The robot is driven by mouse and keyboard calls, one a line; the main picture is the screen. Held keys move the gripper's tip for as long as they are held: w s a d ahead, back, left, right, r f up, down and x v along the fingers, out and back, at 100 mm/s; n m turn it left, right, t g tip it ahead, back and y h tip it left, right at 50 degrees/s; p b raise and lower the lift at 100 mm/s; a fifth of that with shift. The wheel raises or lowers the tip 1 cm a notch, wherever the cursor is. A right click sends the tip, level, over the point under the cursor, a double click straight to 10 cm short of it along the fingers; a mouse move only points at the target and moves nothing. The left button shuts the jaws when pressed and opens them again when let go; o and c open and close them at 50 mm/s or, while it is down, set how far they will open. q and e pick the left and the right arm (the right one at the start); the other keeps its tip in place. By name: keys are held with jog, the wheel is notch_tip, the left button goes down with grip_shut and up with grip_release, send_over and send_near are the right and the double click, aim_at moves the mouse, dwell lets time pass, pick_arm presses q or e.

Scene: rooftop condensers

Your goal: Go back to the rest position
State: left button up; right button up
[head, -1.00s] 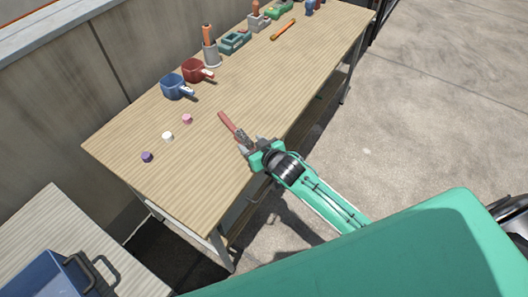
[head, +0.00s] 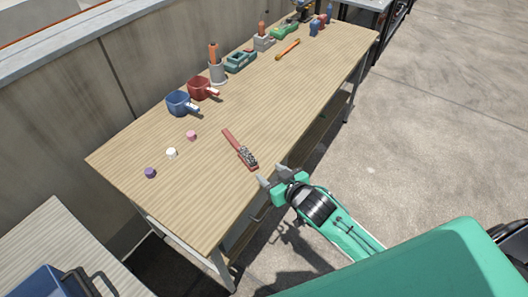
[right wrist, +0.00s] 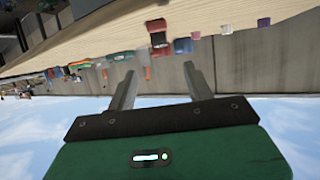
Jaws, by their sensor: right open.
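My right gripper (head: 272,175) is open and empty in the head view, at the front edge of the wooden table (head: 300,90). Its two fingers also show in the right wrist view (right wrist: 160,85), spread apart with nothing between them. My left gripper is not in view.
A blue mug-like scoop (head: 179,102), a red one (head: 200,88) and small purple (head: 150,173), white (head: 172,153) and pink (head: 192,135) pieces lie on the table. A blue crate (head: 45,283) stands lower left. The floor at right (head: 450,120) is clear.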

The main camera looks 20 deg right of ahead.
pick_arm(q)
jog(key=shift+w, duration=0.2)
pick_arm(e)
jog(key=s+d+f+g+h, duration=0.1)
jog(key=s+d+g, duration=0.15)
jog(key=s, duration=0.55)
jog(key=s+d+f+m+g+h, duration=0.15)
jog(key=s+g, duration=0.25)
jog(key=s, duration=0.4)
jog(key=s+d+f+n+g+h, duration=0.1)
jog(key=s+g, duration=0.2)
jog(key=s, duration=0.5)
notch_tip(320, 180, down, 31)
jog(key=s+g+p, duration=0.1)
jog(key=g, duration=0.1)
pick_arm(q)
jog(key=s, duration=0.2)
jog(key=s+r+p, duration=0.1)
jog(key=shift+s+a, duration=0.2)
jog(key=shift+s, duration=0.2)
pick_arm(e)
jog(key=s+d+f, duration=0.3)
jog(key=s+f, duration=1.4)
jog(key=s, duration=0.2)
jog(key=shift+f+g, duration=0.35)
jog(key=shift+f, duration=0.05)
